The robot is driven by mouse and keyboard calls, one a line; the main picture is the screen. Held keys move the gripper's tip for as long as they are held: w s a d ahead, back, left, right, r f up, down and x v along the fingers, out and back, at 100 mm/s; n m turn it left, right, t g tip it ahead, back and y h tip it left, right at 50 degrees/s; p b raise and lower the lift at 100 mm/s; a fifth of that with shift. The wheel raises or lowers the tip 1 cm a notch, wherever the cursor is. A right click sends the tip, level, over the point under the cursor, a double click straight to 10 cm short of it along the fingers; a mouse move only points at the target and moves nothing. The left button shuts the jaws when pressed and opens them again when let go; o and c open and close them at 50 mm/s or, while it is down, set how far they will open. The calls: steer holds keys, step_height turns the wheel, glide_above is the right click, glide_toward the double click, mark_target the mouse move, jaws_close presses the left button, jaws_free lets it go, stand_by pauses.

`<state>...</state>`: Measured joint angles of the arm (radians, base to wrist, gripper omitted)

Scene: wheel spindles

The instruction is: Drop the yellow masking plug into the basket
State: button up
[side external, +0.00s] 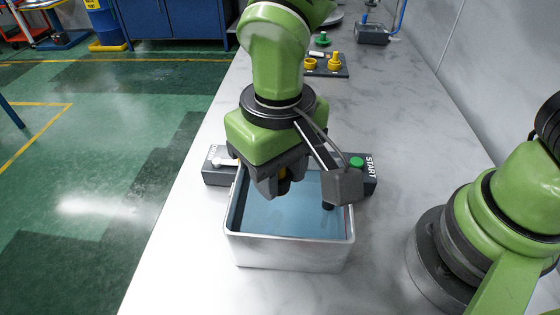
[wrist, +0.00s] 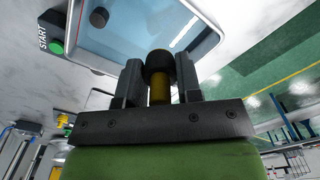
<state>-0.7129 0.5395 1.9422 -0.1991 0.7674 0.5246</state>
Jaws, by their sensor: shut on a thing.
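The yellow masking plug (wrist: 159,92) is between the two dark fingers of my gripper (wrist: 159,74) in the wrist view, with a dark rounded part at its far end. My gripper is shut on it. In the side external view my gripper (side external: 271,190) points down over the basket (side external: 290,256), and only a sliver of yellow shows between the fingers. The basket is a metal-walled bin with a blue inside. In the wrist view its pale rim (wrist: 207,52) curves just beyond the fingers. The height of the plug above the basket floor is hard to tell.
A dark tray (side external: 326,72) with yellow parts lies farther back.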

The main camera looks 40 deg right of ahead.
steer(key=shift+f, duration=0.1)
steer(key=shift+f, duration=1.65)
steer(key=o, duration=1)
